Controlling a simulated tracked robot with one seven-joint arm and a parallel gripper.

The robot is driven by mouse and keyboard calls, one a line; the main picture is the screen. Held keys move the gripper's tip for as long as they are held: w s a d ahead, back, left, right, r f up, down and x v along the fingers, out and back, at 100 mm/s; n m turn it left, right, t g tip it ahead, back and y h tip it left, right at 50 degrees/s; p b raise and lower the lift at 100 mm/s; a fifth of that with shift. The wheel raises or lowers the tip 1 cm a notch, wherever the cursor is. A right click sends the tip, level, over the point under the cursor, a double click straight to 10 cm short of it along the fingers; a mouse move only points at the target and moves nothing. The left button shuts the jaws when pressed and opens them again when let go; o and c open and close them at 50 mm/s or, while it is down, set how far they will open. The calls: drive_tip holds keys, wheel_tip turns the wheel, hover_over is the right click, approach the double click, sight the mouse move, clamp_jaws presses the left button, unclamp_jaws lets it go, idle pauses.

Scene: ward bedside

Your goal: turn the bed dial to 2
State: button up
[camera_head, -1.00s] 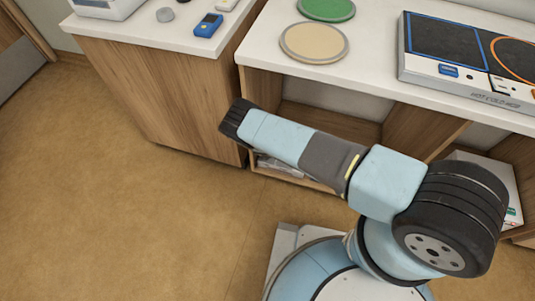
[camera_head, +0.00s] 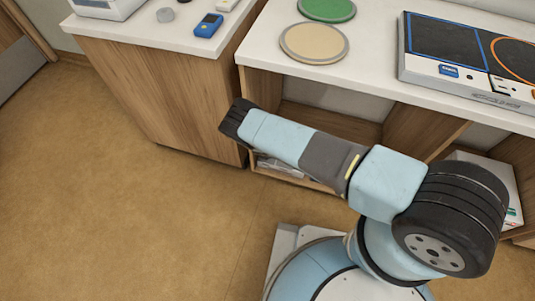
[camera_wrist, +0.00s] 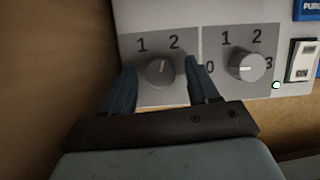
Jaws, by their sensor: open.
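In the wrist view a pale panel (camera_wrist: 188,27) carries two round grey dials. The left dial (camera_wrist: 160,72) has the numbers 1 and 2 above it, and its other marks are hidden by my fingers. The right dial (camera_wrist: 247,67) has 0, 1, 2 and 3 around it. I cannot tell from these frames which is the bed dial. My gripper (camera_wrist: 160,80) is open, with one blue finger on each side of the left dial. I cannot tell whether the fingers touch it.
A white ON switch (camera_wrist: 303,60) sits right of the dials. In the head view, a counter (camera_head: 375,50) bears a green disc (camera_head: 327,8), a beige disc (camera_head: 314,43) and a hotplate-like panel (camera_head: 466,90). A blue device (camera_head: 208,25) lies on the left cabinet. Floor at left is clear.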

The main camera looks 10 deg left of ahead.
drive_tip(key=v, duration=1.3)
drive_tip(key=shift+r, duration=0.3)
drive_tip(key=shift+a, duration=0.1)
